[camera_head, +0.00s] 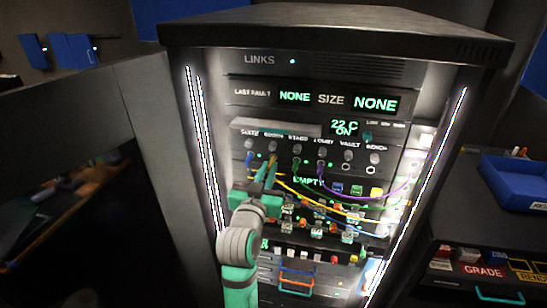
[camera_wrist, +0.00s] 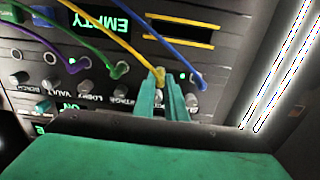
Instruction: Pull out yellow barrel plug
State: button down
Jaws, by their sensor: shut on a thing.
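The yellow barrel plug (camera_wrist: 160,75) sits at the end of a yellow cable, in a row of jacks on the rack's front. My gripper (camera_wrist: 163,88) has its two green fingers closed around the plug. In the head view my gripper (camera_head: 266,168) reaches up to the row from below, and the yellow plug (camera_head: 273,158) shows at its fingertips. The fingers hide part of the plug and its jack, so I cannot tell how deep it sits.
A blue plug (camera_head: 248,159) is close on the left; green (camera_head: 296,163) and purple (camera_head: 320,169) plugs are on the right. Their cables droop across the panel below. Two open jacks lie further right. A blue tray (camera_head: 515,182) stands on the right-hand bench.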

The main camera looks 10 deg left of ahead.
jog(key=shift+s, duration=3)
